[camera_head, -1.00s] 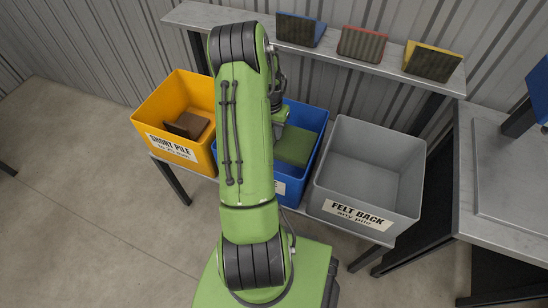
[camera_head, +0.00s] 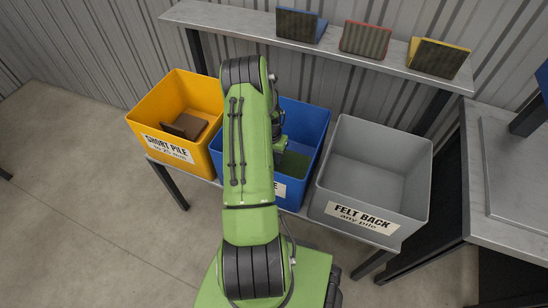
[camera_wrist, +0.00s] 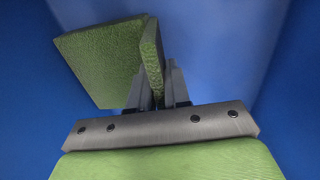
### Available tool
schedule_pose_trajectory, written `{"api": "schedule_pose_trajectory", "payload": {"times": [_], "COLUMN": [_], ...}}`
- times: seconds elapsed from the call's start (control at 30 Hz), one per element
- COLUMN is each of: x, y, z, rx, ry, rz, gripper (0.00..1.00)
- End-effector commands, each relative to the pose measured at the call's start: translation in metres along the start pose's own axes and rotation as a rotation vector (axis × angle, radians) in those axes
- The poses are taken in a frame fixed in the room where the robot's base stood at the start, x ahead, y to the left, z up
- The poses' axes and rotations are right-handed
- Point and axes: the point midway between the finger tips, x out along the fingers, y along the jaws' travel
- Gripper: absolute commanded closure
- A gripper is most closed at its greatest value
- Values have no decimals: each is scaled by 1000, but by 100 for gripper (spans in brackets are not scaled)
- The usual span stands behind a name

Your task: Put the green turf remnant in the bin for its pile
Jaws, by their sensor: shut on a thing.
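The green turf remnant (camera_head: 292,164) is inside the blue bin (camera_head: 318,130), partly hidden by my arm in the head view. In the wrist view the remnant (camera_wrist: 100,58) shows a broad textured face and a narrow upright part between my fingers. My gripper (camera_wrist: 158,85) is shut on that upright part, with blue bin walls (camera_wrist: 285,60) around it. Whether the remnant touches the bin floor I cannot tell. My arm hides most of the blue bin's label.
A yellow bin (camera_head: 133,125) labelled SHORT PILE holds a brown piece (camera_head: 184,126). An empty grey bin (camera_head: 420,170) labelled FELT BACK stands right of the blue one. Blue-, red- and yellow-edged samples (camera_head: 366,39) stand on a shelf (camera_head: 225,20) behind. A grey table (camera_head: 500,225) is at right.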

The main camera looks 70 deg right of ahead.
Motion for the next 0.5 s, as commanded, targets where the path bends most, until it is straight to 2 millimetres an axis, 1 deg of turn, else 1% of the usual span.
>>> {"api": "schedule_pose_trajectory", "payload": {"times": [0.13,0.17,0.3,0.33,0.5], "x": [3,4,2,2,2], "y": [0,0,0,0,0], "z": [0,0,0,0,0], "rx": [0,0,0,0,0], "ry": [0,-1,-1,-1,-1], "rz": [0,0,0,0,0], "gripper": [100,82,60,58,58]}}
